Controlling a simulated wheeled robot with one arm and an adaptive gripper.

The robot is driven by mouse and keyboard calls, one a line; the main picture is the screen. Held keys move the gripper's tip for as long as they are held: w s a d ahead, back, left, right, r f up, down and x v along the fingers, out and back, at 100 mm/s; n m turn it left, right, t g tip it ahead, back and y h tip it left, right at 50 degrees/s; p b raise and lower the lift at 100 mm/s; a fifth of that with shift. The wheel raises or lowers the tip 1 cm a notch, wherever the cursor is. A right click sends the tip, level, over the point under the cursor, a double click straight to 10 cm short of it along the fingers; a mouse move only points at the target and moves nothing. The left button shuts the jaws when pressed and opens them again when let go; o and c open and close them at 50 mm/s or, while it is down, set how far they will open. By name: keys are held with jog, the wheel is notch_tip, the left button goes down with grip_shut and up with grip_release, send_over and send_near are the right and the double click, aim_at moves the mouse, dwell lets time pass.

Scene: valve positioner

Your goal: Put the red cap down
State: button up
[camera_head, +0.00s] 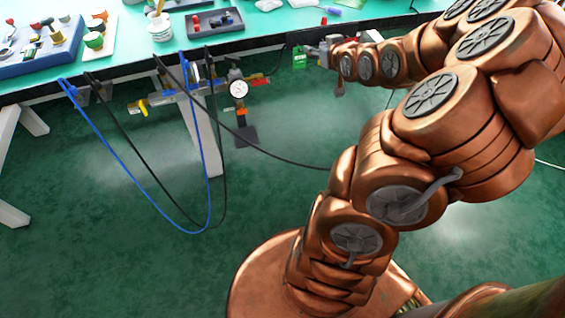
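My gripper (318,52) is a small grey shape at the end of my copper arm, at the table's front edge right of centre. Its fingers are too small and cluttered to show whether they are open, shut or holding something. I cannot tell for sure which thing is the red cap. A small red spot (324,20) also shows on the table just behind my gripper.
A pressure gauge (238,89), a yellow-handled valve (142,106) and a blue hose (120,170) hang at the front edge. Green floor lies below.

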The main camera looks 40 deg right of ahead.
jog(key=s+a+f+n+g+y, duration=0.1)
jog(key=s+a+f+g, duration=0.25)
jog(key=a, duration=0.55)
jog(key=s+a+f+n+g+y, duration=0.15)
jog(key=s+a+g, duration=0.3)
jog(key=a, duration=0.55)
jog(key=s+a+r+g, duration=0.2)
jog(key=s+a+g, duration=0.1)
jog(key=s+a, duration=0.4)
jog(key=s+a+r+g, duration=0.2)
jog(key=s+a+g, duration=0.2)
jog(key=s+a, duration=0.4)
jog(key=s, duration=0.5)
jog(key=shift+s+y, duration=0.35)
jog(key=shift+o, duration=0.4)
